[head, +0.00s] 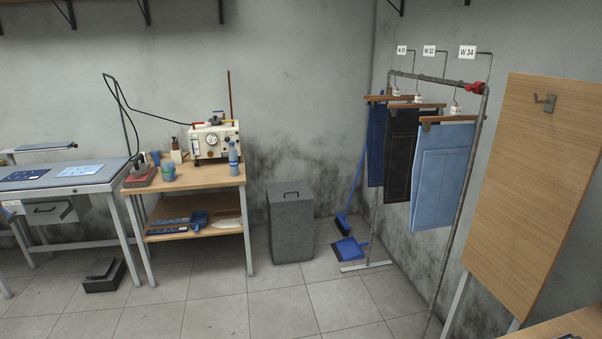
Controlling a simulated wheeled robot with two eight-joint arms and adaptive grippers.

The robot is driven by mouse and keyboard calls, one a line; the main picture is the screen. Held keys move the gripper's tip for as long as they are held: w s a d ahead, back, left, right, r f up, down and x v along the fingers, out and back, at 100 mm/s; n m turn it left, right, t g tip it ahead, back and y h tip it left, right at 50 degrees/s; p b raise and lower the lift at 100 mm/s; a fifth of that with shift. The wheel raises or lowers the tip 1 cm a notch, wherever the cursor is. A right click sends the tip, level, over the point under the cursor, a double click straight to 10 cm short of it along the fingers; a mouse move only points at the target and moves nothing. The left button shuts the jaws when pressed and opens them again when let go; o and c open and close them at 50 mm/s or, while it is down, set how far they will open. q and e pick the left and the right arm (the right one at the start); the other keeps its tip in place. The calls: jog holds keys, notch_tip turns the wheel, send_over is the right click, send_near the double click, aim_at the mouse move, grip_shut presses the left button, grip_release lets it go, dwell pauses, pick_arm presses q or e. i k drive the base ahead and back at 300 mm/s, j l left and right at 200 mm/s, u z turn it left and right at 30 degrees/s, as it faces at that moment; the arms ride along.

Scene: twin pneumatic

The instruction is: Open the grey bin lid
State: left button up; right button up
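The grey bin (292,232) stands on the tiled floor against the back wall, in the middle of the head view. Its lid (289,190) lies flat on top and looks shut. A dark handle (291,193) sits on the lid. The bin stands apart from me, across open floor. Neither of my grippers shows in the head view.
A wooden side table (190,183) with a machine (215,141) and bottles stands left of the bin. A blue broom (351,190) and dustpan (350,249) are to its right, beside a garment rack (459,215). A wooden board (535,180) stands at right. Floor in front is clear.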

aim_at(289, 188)
jog(key=i+z, duration=0.25)
jog(key=i, duration=2.15)
jog(key=i+u, duration=0.15)
jog(key=i, duration=0.3)
jog(key=i+l+u, duration=0.15)
jog(key=i, duration=0.35)
jog(key=i+l+u, duration=0.1)
jog(key=i, duration=0.35)
jog(key=i+l+u, duration=0.15)
jog(key=i+l, duration=0.15)
jog(key=i, duration=0.15)
